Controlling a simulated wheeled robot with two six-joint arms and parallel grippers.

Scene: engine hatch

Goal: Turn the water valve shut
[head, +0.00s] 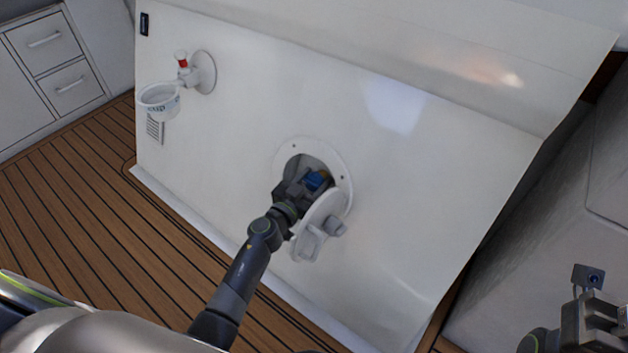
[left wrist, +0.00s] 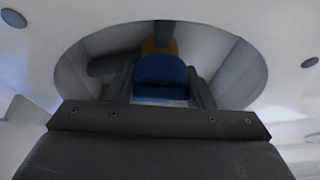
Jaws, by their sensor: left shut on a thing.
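The water valve sits inside a round hatch opening in the white panel. My left gripper (head: 305,184) reaches into the opening and is shut on the blue handle. In the left wrist view the blue handle (left wrist: 160,76) lies between the two dark fingers, with an orange part (left wrist: 159,46) behind it. The rest of the valve is hidden by the gripper. Part of my right gripper (head: 598,325) shows at the lower right corner, away from the hatch; its fingertips cannot be made out.
The white hatch cover (head: 320,222) hangs open at the lower right of the opening, close to my left wrist. A white ring holder (head: 160,99) and a red-topped fitting (head: 182,60) are at the panel's upper left. The wooden floor (head: 75,215) at left is clear.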

